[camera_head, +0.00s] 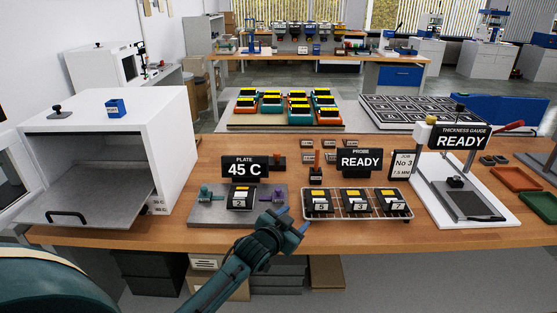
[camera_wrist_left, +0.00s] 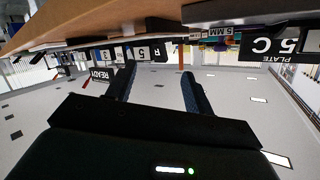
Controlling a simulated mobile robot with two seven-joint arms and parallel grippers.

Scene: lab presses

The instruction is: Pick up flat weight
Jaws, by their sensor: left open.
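No piece is marked as the flat weight, so I cannot tell which one it is. A dark block labelled 2 (camera_head: 241,200) sits on the grey hot plate (camera_head: 219,213). Several similar dark numbered blocks (camera_head: 357,203) sit in the wire rack (camera_head: 359,218) to its right. A black knobbed piece (camera_head: 57,113) stands on top of the white oven. My left gripper (camera_head: 293,219) is open and empty near the table's front edge, in front of the gap between plate and rack. In the left wrist view its two fingers (camera_wrist_left: 159,68) are apart with nothing between them. My right gripper is out of view.
The white oven (camera_head: 178,120) stands open at left, its shelf sticking out. The thickness gauge (camera_head: 464,217) stands at right, beside red and green trays (camera_head: 519,179). Signs (camera_head: 360,160) stand behind plate and rack. A tray of coloured blocks (camera_head: 240,125) lies behind.

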